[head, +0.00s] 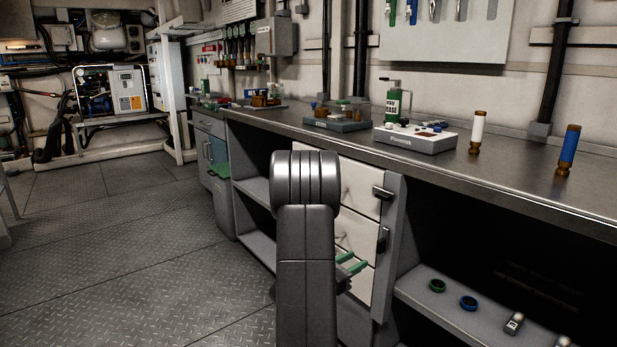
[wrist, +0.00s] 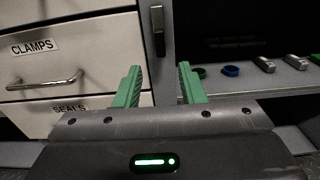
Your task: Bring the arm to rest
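My arm (head: 305,240) stands upright in the middle of the head view, in front of the bench drawers. Its grey links hide part of the drawer fronts. My gripper (wrist: 160,68) has two green fingers, set well apart with nothing between them in the wrist view. In the head view the green fingertips of my gripper (head: 351,263) show just right of the arm, in front of the lower drawers. The gripper points toward the bench, near the edge between the drawers and the open shelf. I cannot tell the exact gap to the drawers.
The lower shelf (head: 450,310) holds a green ring (head: 437,286) and a blue ring (head: 468,303). The floor at left (head: 120,250) is clear.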

